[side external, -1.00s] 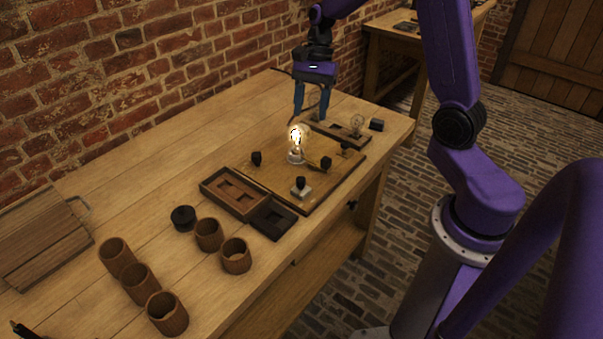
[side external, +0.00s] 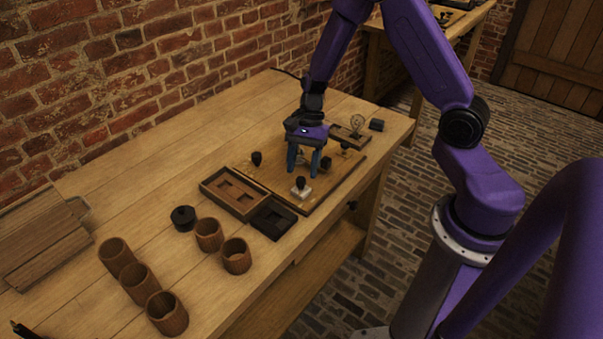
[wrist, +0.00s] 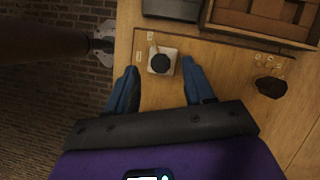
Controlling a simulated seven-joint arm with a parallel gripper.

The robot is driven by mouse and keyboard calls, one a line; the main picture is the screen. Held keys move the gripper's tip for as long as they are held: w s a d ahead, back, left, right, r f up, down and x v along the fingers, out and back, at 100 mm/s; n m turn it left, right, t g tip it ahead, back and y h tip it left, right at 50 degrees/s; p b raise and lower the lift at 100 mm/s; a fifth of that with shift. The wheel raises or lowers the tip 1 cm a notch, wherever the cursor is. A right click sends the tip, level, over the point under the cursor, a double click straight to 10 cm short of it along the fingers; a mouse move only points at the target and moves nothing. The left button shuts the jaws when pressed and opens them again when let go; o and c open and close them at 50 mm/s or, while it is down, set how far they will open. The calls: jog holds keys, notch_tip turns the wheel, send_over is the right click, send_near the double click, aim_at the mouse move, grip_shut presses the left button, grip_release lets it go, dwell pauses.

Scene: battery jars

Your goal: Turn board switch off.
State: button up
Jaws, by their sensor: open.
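The wooden board (side external: 325,200) lies on the bench; it also shows in the wrist view (wrist: 225,75). Near its front corner is a small white base with a round black knob (side external: 301,184), which looks like the board switch. In the wrist view the knob (wrist: 161,64) lies between my fingertips in the picture, with a pale pointer at its upper left near small labels. My gripper (side external: 303,172) is open, pointing down over the board, its blue fingers either side of the knob in the wrist view (wrist: 158,70). Contact cannot be told. The board's bulb is hidden behind my gripper.
A wooden tray (side external: 213,188) and a black block (side external: 273,222) sit beside the board. Another black knob (side external: 257,158) stands on the board. Behind is a smaller board with an unlit bulb (side external: 357,124). Several wooden cups (side external: 236,262) stand at the front left.

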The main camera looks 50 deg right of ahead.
aim_at(301, 184)
jog(key=shift+x, duration=1.3)
grip_shut()
jog(key=shift+n, duration=0.3)
jog(key=n+g, duration=0.1)
jog(key=n, duration=0.1)
jog(key=n+g+h, duration=0.1)
jog(key=n, duration=0.2)
jog(key=shift+w+a+n, duration=0.1)
jog(key=shift+w+n, duration=0.1)
jog(key=shift+n, duration=0.1)
jog(key=n+h, duration=0.1)
jog(key=n, duration=0.1)
jog(key=n+g+h, duration=0.1)
jog(key=n, duration=0.2)
jog(key=shift+a+n, duration=0.1)
jog(key=shift+n, duration=0.2)
jog(key=shift+h, duration=0.3)
